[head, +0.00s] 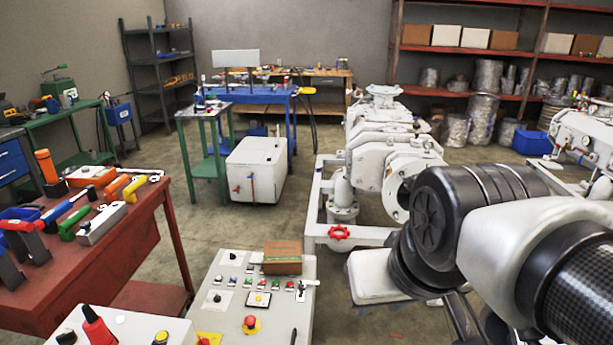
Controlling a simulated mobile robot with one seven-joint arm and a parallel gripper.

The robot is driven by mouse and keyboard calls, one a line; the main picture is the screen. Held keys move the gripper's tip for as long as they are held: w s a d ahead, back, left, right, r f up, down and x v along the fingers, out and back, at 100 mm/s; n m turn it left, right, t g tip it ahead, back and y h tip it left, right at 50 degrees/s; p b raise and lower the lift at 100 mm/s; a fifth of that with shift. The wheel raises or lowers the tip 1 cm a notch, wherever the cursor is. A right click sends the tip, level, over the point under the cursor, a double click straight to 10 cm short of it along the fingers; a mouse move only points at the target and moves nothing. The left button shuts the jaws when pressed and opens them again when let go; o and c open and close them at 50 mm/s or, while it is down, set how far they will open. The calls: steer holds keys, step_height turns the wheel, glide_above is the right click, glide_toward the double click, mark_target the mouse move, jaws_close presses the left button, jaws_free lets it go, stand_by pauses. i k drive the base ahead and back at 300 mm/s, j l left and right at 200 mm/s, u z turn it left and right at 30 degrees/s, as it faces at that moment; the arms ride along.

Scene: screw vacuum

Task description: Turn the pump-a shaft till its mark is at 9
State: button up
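A large white pump (370,160) with a round flange (402,187) stands on a white frame in the middle of the head view. A second white machine (585,135) is at the right edge, partly cut off. No label shows which one is pump-a. I cannot make out a shaft mark or a dial with a 9. My arm fills the lower right and hides the near right side of the middle pump. My gripper cannot be made out.
A red handwheel (339,232) sticks out low on the pump frame. A control console (225,270) with buttons and a brown box (283,257) stands in front. A red bench (130,225) with tools is left. Open floor lies around the white cabinet (257,168).

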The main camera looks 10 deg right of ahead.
mark_target(409, 183)
steer(key=i+l+u, duration=0.15)
steer(key=l, duration=0.2)
steer(key=l+u, duration=0.15)
steer(key=l, duration=0.2)
steer(key=i+l+u, duration=0.15)
steer(key=l, duration=0.6)
steer(key=i+l, duration=0.15)
steer(key=l, duration=0.2)
